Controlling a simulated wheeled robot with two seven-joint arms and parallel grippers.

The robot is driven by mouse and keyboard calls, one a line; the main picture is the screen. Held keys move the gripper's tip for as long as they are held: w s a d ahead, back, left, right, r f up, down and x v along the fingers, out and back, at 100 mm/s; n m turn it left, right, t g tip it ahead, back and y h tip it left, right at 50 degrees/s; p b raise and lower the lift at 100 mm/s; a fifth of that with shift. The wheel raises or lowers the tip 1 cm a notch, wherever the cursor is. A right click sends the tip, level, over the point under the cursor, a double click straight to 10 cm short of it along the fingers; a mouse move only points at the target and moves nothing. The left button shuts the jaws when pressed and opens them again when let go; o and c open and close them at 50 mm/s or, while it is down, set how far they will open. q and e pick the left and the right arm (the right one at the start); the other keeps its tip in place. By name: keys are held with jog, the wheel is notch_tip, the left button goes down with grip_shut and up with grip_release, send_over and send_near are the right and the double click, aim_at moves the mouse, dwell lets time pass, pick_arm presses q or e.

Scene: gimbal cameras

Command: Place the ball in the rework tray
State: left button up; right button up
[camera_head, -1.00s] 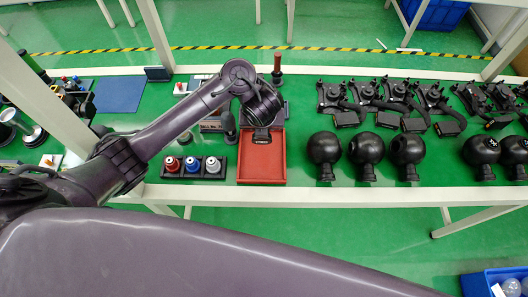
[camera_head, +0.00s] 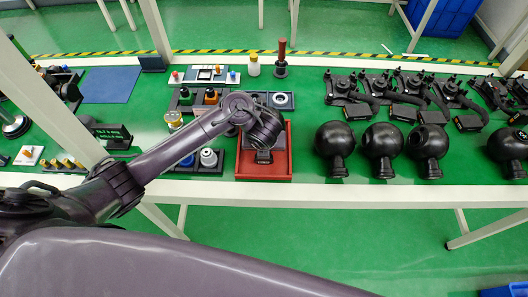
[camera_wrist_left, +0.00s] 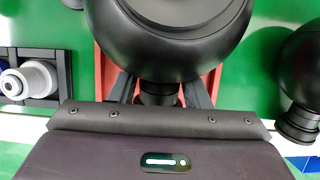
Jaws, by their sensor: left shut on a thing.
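The ball is black, with a short neck; in the left wrist view the ball (camera_wrist_left: 170,45) fills the top middle. My left gripper (camera_wrist_left: 158,92) is shut on its neck, a finger on each side. The red rework tray (camera_head: 284,174) stands near the table's front edge in the head view. My left gripper (camera_head: 264,157) is over the middle of this tray, and my wrist hides the ball there. Red tray walls (camera_wrist_left: 103,75) show behind the ball in the wrist view. Whether the ball touches the tray floor I cannot tell. My right gripper is not in view.
Several black balls with necks (camera_head: 335,142) stand right of the tray, the nearest close by. Black headset-like devices (camera_head: 350,88) lie behind them. A dark rack with coloured knobs (camera_head: 208,158) adjoins the tray's left. Small bottles and a round fixture (camera_head: 282,100) stand behind the tray.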

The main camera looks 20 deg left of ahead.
pick_arm(q)
jog(key=shift+w+f, duration=0.1)
jog(key=shift+f, duration=0.8)
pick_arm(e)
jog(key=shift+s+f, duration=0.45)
pick_arm(q)
jog(key=o, duration=0.8)
jog(key=shift+f, duration=0.1)
jog(key=o, duration=0.5)
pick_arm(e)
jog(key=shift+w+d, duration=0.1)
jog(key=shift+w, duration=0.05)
